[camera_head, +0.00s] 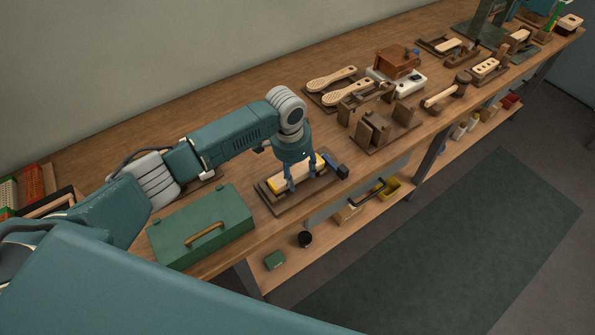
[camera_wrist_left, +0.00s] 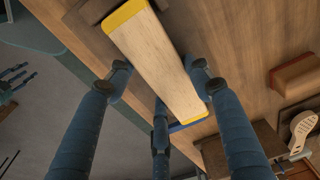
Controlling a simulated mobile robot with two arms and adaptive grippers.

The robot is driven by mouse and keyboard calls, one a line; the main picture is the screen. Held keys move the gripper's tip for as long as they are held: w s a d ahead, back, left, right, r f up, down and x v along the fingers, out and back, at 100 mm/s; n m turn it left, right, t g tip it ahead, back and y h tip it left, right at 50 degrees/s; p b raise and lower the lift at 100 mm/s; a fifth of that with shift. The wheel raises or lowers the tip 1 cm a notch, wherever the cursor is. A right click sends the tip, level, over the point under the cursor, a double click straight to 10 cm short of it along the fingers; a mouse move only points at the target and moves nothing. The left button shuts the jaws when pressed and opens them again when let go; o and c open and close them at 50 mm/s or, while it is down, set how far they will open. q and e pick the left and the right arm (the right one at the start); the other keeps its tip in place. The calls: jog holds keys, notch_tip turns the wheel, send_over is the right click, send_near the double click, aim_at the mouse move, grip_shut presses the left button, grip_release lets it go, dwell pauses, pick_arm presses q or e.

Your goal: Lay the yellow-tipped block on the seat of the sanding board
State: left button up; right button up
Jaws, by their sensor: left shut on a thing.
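The yellow-tipped block (camera_head: 289,179) is a long pale wooden bar with yellow ends. My left gripper (camera_head: 306,181) comes down from above and is shut on it. In the left wrist view the block (camera_wrist_left: 160,60) runs lengthwise between the blue fingers (camera_wrist_left: 160,100). The sanding board (camera_head: 272,201) is a dark wooden base directly below, with a dark blue part at its right end. The block lies along the board; I cannot tell whether it touches the seat, which it largely hides. My right gripper (camera_wrist_left: 12,84) shows small at the left wrist view's left edge, fingers spread, apparently empty.
A green toolbox (camera_head: 203,226) stands just left of the board, near the bench's front edge. Dark wooden fixtures (camera_head: 384,130) and pale brush bodies (camera_head: 331,79) stand to the right and behind. Bare bench (camera_head: 215,108) lies behind my left arm.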

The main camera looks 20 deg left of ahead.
pick_arm(q)
jog(key=shift+f, duration=0.35)
dwell(0.6)
jog(key=o, duration=1.7)
jog(key=shift+o, duration=0.2)
jog(key=shift+a+r+p, duration=0.1)
jog(key=shift+r+p, duration=0.8)
jog(key=shift+p, duration=0.05)
jog(key=shift+s+a+r+p, duration=0.1)
jog(key=shift+s+r+p, duration=0.05)
jog(key=shift+r+p, duration=0.75)
jog(key=shift+s+a+r+p, duration=0.1)
jog(key=shift+s+r+p, duration=0.05)
jog(key=shift+r+p, duration=1.15)
jog(key=shift+s+r+p, duration=0.1)
jog(key=shift+r+p, duration=0.85)
jog(key=shift+p, duration=0.55)
jog(key=shift+f, duration=0.1)
jog(key=shift+s, duration=0.1)
